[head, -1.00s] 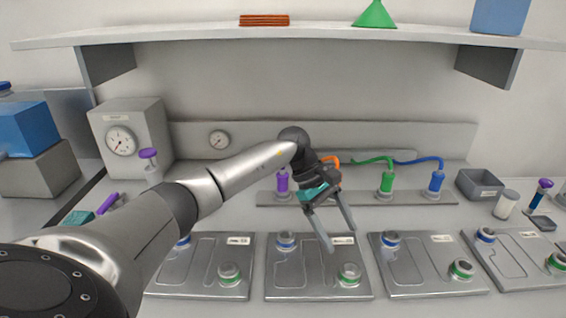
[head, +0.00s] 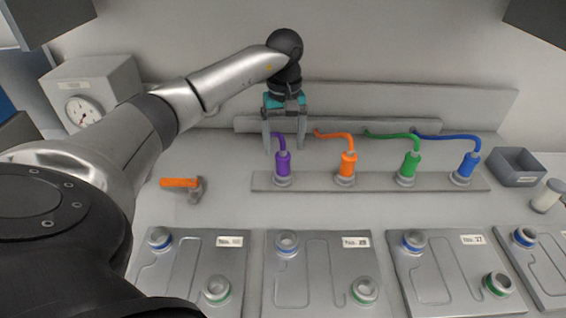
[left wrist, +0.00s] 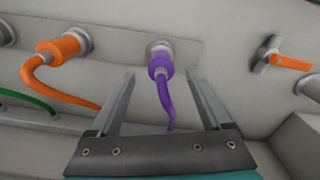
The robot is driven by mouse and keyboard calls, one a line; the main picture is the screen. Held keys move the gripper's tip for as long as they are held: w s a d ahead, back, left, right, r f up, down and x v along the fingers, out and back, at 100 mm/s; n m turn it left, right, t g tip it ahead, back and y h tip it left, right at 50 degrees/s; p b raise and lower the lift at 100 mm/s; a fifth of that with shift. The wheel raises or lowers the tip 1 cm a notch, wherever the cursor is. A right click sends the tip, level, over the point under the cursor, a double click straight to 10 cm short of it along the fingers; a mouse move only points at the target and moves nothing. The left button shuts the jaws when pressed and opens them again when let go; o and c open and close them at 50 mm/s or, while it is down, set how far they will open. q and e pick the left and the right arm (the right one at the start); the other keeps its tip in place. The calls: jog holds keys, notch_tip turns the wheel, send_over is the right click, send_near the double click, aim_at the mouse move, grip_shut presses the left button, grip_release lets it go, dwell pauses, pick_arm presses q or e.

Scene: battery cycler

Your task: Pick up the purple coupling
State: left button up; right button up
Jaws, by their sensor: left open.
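The purple coupling (head: 283,164) stands upright on a grey strip, with a purple hose rising behind it. My left gripper (head: 284,146) is open, above and slightly behind the coupling in the head view, fingers pointing down. In the left wrist view the purple coupling (left wrist: 160,66) lies beyond the fingertips, between their lines, and its hose runs back between the open fingers (left wrist: 160,80). Nothing is held. My right gripper is not in view.
Orange (head: 348,164), green (head: 410,165) and blue (head: 468,166) couplings stand on the same strip (head: 316,182) to the right. Metal plates (head: 316,290) with ports lie in front. A grey bin (head: 516,167) is at the right.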

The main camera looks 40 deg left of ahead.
aim_at(283, 161)
pick_arm(q)
jog(key=shift+a+f, duration=0.1)
jog(key=shift+f, duration=2.95)
jog(key=shift+c, duration=0.4)
grip_shut()
